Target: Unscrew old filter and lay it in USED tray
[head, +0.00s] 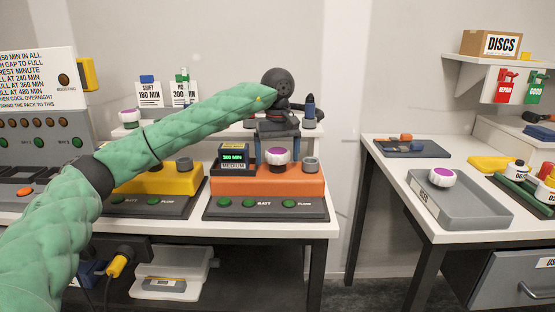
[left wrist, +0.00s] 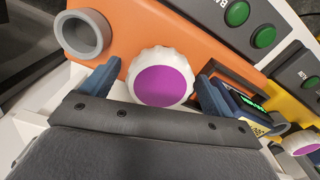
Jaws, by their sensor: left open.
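The orange unit (head: 245,183) stands on the bench with a white, ridged filter with a purple top (head: 277,156) on it. My left gripper (head: 277,150) points down over this filter with a blue finger at each side. In the left wrist view the filter (left wrist: 160,80) lies between the open fingers of the left gripper (left wrist: 156,85); small gaps show, and contact is not clear. The grey USED tray (head: 470,207) is on the right table and holds another white filter with a purple top (head: 441,177). My right gripper is out of view.
A grey ring-shaped port (head: 311,164) and a lit display (head: 233,156) flank the filter. A yellow unit (head: 160,183) stands to the left. Another purple-topped filter (head: 129,117) is at the back left. A gap separates bench and right table. Much of the USED tray is empty.

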